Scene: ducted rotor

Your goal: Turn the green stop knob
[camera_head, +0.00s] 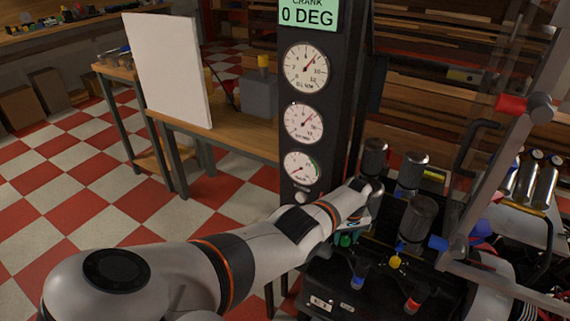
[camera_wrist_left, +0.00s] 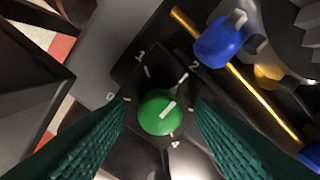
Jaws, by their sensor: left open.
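The green stop knob (camera_wrist_left: 160,112) is round with a white line across its top, on a black plate marked 0, 1 and 2. The white line slants to the upper right, roughly toward the tick by the 2. My left gripper (camera_wrist_left: 161,103) is open, with one green ribbed finger on each side of the knob. Small gaps seem to show between fingers and knob; I cannot tell if either touches. In the head view the knob (camera_head: 345,240) shows small and partly covered below my left gripper (camera_head: 352,230).
A blue knob (camera_wrist_left: 216,42) and a yellow rod (camera_wrist_left: 240,80) lie close by at the upper right. A black gauge column (camera_head: 320,130) stands behind my left wrist. Dark cylinders (camera_head: 417,218) and a yellow knob (camera_head: 395,262) are to the right.

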